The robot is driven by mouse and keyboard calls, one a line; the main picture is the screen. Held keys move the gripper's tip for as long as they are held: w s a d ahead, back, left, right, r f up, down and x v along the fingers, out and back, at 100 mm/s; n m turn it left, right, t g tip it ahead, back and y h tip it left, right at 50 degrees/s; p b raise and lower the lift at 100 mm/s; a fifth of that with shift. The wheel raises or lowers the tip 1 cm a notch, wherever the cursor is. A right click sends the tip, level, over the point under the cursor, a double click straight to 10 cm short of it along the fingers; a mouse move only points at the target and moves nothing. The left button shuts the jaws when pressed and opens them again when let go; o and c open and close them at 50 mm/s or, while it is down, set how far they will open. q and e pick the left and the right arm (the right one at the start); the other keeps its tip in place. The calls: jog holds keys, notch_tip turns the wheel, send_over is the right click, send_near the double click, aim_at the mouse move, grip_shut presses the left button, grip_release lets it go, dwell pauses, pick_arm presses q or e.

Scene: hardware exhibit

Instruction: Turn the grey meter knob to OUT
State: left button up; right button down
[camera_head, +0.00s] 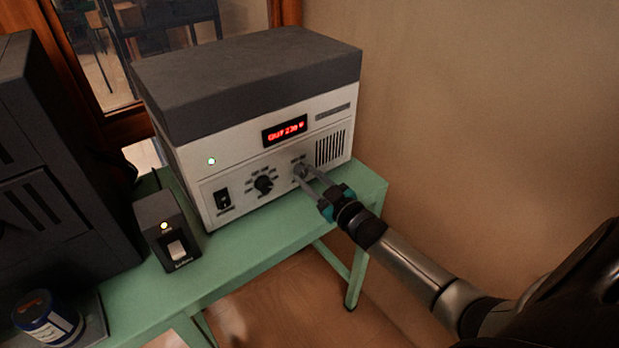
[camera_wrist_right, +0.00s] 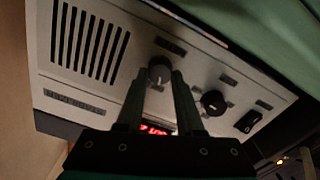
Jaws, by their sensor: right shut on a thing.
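The grey meter knob (camera_head: 300,170) sits on the right part of the front panel of a white and dark grey box unit (camera_head: 255,150). In the right wrist view the knob (camera_wrist_right: 159,70) shows between the fingertips. My right gripper (camera_head: 303,176) is shut on the knob, with its fingers on either side. The knob's pointer mark is too small to read. My left gripper is not in view.
A black knob (camera_head: 263,184) and a black rocker switch (camera_head: 223,199) sit left of the meter knob. A small dark switch box (camera_head: 168,232) stands on the green table (camera_head: 245,247). A tin (camera_head: 47,318) stands front left. A wall is close on the right.

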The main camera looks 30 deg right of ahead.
jog(key=c, duration=0.5)
grip_release()
jog(key=shift+c, duration=0.2)
jog(key=s+d+p, duration=0.1)
jog(key=s+p, duration=0.2)
jog(key=s, duration=1.2)
jog(key=shift+s+d, duration=0.1)
jog(key=s+a+f+m+g+h, duration=0.15)
jog(key=s+f+g, duration=0.3)
jog(key=f, duration=0.75)
jog(key=s+a+f+m+g, duration=0.15)
jog(key=s+f+g, duration=0.35)
jog(key=f, duration=0.7)
jog(key=s+a+f+g, duration=0.2)
jog(key=s+a+f, duration=0.1)
jog(key=s, duration=0.4)
jog(key=s+a+f+g, duration=0.3)
jog(key=s+a+f, duration=0.1)
jog(key=s, duration=0.4)
jog(key=s+a+f+g, duration=0.2)
jog(key=s+a+f, duration=0.2)
jog(key=s+f, duration=0.2)
jog(key=shift+s+a, duration=0.2)
jog(key=shift+s, duration=0.7)
